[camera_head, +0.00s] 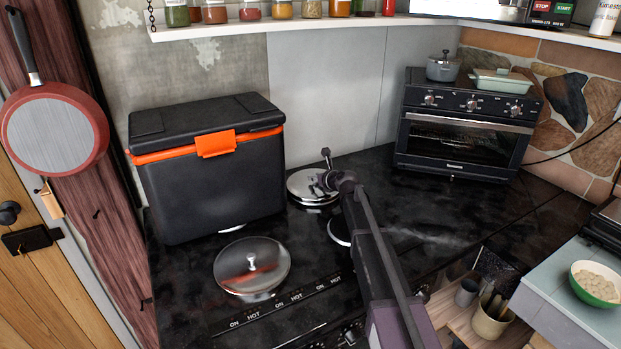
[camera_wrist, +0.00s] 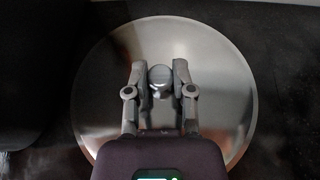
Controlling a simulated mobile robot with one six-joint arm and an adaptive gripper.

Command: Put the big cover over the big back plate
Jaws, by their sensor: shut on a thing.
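A big round steel cover (camera_head: 302,184) is at the back of the black hob, right of the cooler box. My gripper (camera_head: 323,181) is shut on its knob. In the wrist view the cover (camera_wrist: 215,75) fills most of the picture, with the knob (camera_wrist: 161,80) between the fingers of my gripper (camera_wrist: 160,68). A second bright rim (camera_head: 316,208) shows just beneath the cover; I cannot tell whether the two touch. The surface directly under the cover is hidden. Another steel cover (camera_head: 251,275) with a knob sits at the front left of the hob.
A black cooler box (camera_head: 210,180) with an orange latch stands close on the left. A bare round plate (camera_head: 338,231) is partly hidden by my arm. A toaster oven (camera_head: 465,130) stands at the back right. A shelf with jars (camera_head: 282,10) hangs above.

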